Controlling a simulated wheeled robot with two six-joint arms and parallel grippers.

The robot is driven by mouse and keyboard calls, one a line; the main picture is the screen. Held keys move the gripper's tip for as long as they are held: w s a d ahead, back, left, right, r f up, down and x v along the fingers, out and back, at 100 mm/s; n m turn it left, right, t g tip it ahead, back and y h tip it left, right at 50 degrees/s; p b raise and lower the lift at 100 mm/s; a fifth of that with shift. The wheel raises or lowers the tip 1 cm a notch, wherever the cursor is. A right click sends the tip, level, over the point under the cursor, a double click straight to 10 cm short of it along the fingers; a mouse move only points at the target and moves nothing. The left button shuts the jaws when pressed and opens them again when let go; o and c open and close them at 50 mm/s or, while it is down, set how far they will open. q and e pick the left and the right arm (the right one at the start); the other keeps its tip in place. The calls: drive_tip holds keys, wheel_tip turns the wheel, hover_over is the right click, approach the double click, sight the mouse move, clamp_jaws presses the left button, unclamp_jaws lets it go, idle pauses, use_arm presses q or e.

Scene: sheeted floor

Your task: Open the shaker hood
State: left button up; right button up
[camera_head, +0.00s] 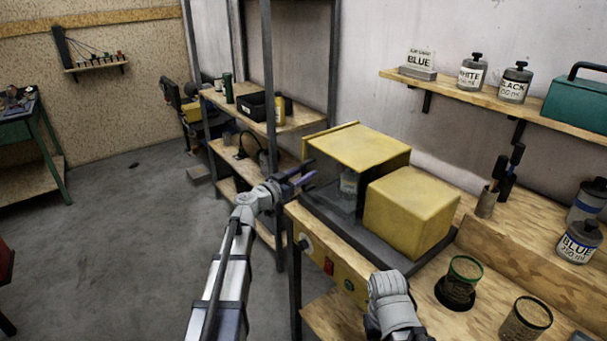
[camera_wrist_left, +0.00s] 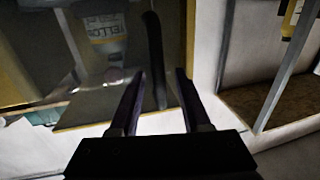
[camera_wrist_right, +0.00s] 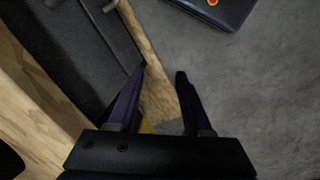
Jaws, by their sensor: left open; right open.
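The shaker stands on the bench with a yellow-topped hood (camera_head: 360,147) on its left part. The hood looks closed, and its dark see-through front shows a can inside. My left gripper (camera_head: 308,180) is open beside the hood's left front edge. In its wrist view the fingertips (camera_wrist_left: 159,74) flank the bar; contact is unclear. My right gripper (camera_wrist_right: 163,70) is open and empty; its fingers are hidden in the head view.
A yellow housing (camera_head: 411,211) sits right of the hood. The bench front carries a red switch (camera_head: 328,266) and knobs. A shelf (camera_head: 490,104) with paint cans hangs above.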

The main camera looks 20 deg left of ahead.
use_arm(q)
clamp_jaws()
idle(0.3)
idle(1.1)
